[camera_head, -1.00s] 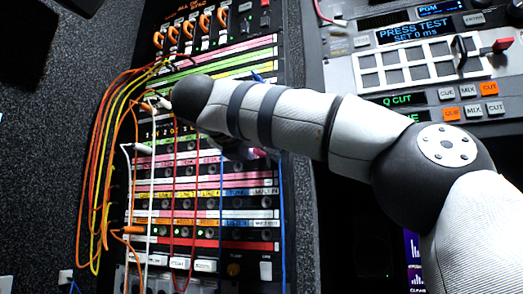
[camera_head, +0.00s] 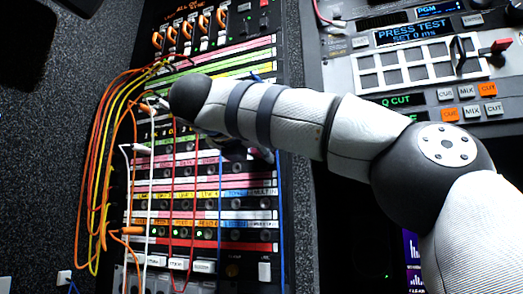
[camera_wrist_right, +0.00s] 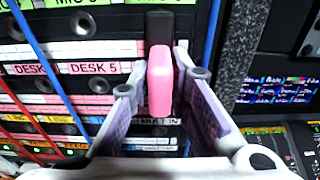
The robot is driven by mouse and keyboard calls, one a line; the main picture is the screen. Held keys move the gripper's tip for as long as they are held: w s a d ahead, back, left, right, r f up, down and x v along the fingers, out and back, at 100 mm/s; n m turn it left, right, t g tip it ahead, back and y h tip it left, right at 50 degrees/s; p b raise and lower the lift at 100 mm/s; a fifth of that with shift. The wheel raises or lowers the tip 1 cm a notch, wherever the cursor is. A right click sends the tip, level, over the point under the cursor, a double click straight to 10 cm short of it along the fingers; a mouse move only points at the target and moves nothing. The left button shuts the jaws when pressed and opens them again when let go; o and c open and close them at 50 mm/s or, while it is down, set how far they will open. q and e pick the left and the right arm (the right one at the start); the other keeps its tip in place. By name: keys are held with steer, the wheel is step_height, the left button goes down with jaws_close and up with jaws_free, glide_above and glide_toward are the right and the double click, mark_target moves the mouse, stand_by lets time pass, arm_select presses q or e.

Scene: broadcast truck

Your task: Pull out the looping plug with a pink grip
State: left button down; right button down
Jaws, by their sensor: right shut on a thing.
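The looping plug shows in the right wrist view as a pink grip (camera_wrist_right: 160,82) with a dark block behind its upper end. My right gripper (camera_wrist_right: 160,75) has one finger on each side of the pink grip and is shut on it. The dark end is against or just in front of the patch panel (camera_wrist_right: 95,52); I cannot tell how far it is seated. In the head view my right arm reaches across to the panel (camera_head: 250,206) and hides most of the plug and the fingers. My left gripper is not in view.
Red cables (camera_head: 174,200) and white cables (camera_head: 151,200) hang left of the gripper. A blue cable (camera_head: 281,205) hangs close on its right. Orange and yellow cables (camera_head: 103,140) loop off the panel's left side. A control desk (camera_head: 440,70) stands to the right.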

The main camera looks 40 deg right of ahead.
steer(key=shift+v, duration=1.65)
steer(key=shift+v, duration=1.6)
steer(key=shift+a+f, duration=0.1)
steer(key=shift+f, duration=0.05)
steer(key=v, duration=0.2)
steer(key=shift+s+a, duration=0.25)
steer(key=shift+a, duration=0.05)
